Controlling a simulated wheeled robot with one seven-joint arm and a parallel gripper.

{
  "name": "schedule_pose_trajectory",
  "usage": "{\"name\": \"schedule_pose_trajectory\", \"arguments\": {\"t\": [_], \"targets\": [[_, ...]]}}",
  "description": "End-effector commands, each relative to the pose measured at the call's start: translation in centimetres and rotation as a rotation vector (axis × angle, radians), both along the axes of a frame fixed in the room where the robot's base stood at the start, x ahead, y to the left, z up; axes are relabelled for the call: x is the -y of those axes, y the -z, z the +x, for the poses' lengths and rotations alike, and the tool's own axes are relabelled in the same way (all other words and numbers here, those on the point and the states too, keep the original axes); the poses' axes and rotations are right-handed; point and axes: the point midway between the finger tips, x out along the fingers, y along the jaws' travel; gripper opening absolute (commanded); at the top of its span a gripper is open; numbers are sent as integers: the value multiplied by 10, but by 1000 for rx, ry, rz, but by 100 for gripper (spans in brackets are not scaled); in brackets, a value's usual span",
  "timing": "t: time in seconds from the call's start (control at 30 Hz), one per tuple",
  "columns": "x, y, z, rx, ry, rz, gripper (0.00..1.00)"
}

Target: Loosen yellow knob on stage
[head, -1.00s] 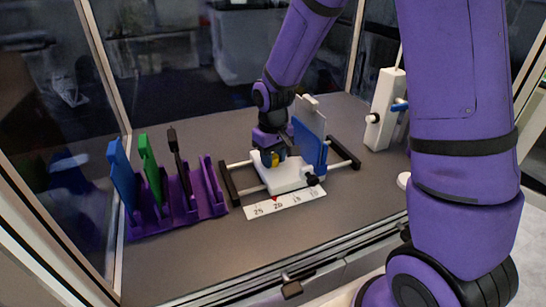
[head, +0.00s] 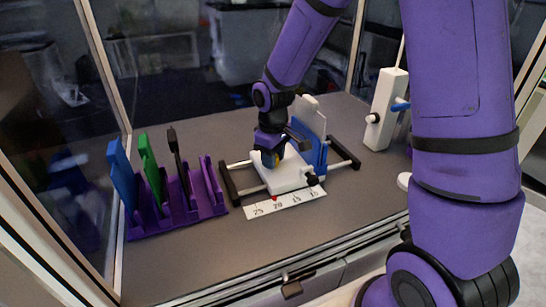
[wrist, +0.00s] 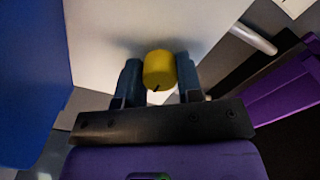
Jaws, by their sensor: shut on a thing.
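The yellow knob (wrist: 158,68) sits between the two blue fingers of my gripper (wrist: 159,82) in the wrist view, and a dark mark shows on its near edge. In the head view my gripper (head: 269,157) is low at the left side of the white stage (head: 286,180), shut on the knob, with only a little yellow showing. The stage rests on two rails between black end feet.
A purple rack (head: 193,211) holds blue, green and black upright pieces at the left. A white ruler strip (head: 285,202) with a red marker lies in front of the stage. A white box (head: 385,108) with knobs stands behind right. Frame posts and glass enclose the bench.

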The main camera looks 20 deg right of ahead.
Motion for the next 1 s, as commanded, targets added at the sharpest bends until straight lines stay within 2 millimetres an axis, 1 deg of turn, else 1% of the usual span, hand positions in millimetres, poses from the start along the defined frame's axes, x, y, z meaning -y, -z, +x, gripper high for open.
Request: {"name": "schedule_pose_trajectory", "arguments": {"t": [0.13,0.17,0.2,0.27,0.53,0.67,0.77,1.0], "targets": [[0,-1,1,4,-1,0,10],[0,-1,1,4,0,0,38],[0,-1,1,2,0,0,47],[0,-1,1,2,0,0,59],[0,-1,0,1,1,0,59],[0,-9,1,4,2,1,59],[0,-23,1,6,3,0,59],[0,-69,1,6,2,0,59]]}}
